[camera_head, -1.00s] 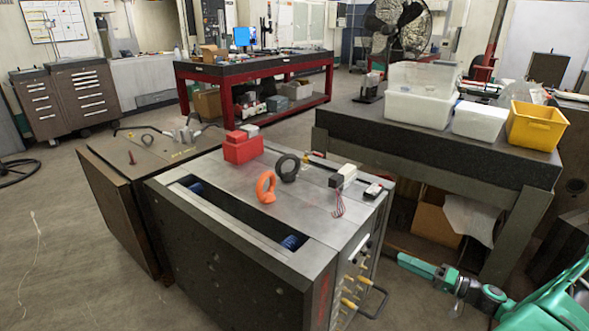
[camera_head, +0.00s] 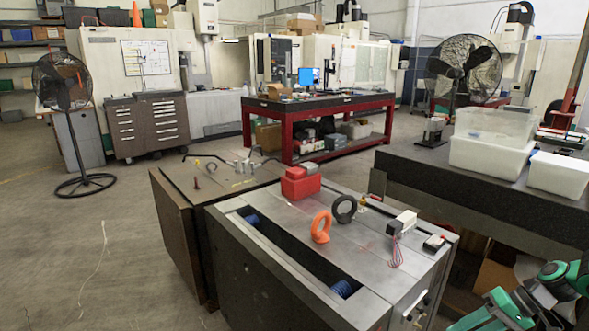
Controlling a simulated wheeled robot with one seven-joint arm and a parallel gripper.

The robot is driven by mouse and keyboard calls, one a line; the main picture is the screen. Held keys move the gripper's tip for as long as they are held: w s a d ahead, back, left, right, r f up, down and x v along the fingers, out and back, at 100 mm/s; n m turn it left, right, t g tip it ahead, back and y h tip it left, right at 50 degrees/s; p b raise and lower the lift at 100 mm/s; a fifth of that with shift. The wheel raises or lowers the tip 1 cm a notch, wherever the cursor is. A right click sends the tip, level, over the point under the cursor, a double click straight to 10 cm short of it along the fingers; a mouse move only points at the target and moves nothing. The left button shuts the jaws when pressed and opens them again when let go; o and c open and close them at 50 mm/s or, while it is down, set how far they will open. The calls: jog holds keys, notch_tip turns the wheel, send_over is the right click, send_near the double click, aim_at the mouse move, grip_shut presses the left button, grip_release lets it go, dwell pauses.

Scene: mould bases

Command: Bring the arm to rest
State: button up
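Part of my green and dark grey arm shows in the bottom right corner, low beside the mould base and below the dark bench. My gripper is not in view, so its fingers and anything in them are hidden from me. The near steel mould base (camera_head: 365,226) stands in the middle, with a long dark slot in its top. On it are a red block (camera_head: 300,184), an orange ring (camera_head: 321,227), a dark ring (camera_head: 344,209), a white block with red wires (camera_head: 404,222) and a small dark and white item (camera_head: 435,243).
A brown mould base (camera_head: 230,178) adjoins on the left. The dark bench (camera_head: 470,190) on the right bears a clear-white bin (camera_head: 490,158) and another white bin (camera_head: 558,174). A red workbench (camera_head: 268,128) and a floor fan (camera_head: 65,90) stand farther back. The left floor is largely clear.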

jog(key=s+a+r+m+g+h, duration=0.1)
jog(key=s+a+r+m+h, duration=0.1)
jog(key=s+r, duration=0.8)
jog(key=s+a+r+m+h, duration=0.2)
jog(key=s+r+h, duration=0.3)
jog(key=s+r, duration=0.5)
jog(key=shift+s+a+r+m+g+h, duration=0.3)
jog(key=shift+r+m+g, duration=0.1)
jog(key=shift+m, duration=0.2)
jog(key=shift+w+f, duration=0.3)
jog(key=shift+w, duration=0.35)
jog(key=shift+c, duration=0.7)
